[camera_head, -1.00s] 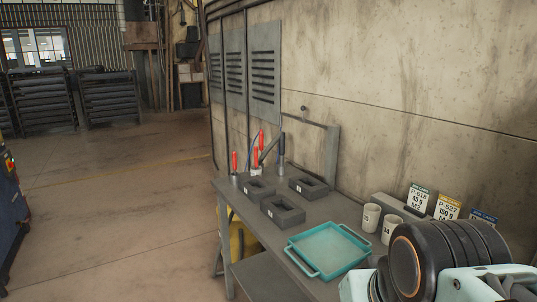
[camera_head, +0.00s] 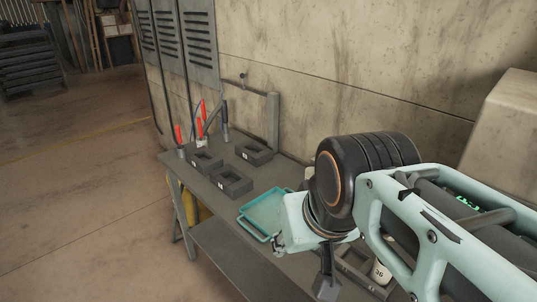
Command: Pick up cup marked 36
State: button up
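A pale cup marked 36 (camera_head: 380,273) shows in the head view at the lower right, partly hidden behind my arm's teal link. What looks like part of my gripper (camera_head: 326,284) is a dark piece hanging below my arm's wrist, left of the cup. Its fingers are not clear, so I cannot tell whether it is open or shut. A gap lies between it and the cup in the picture. The other cups and the number cards are hidden behind my arm.
A teal tray (camera_head: 264,212) lies on the grey table (camera_head: 212,213), left of my arm. Several dark open boxes (camera_head: 232,182) stand behind it. Red-handled tools (camera_head: 200,127) stand at the far end by the wall. Floor at left is free.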

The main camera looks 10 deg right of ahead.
aim_at(380, 274)
jog(key=k+l+z, duration=0.1)
jog(key=z, duration=0.4)
jog(key=k+l+z, duration=0.1)
jog(key=z, duration=0.4)
jog(key=l, duration=0.1)
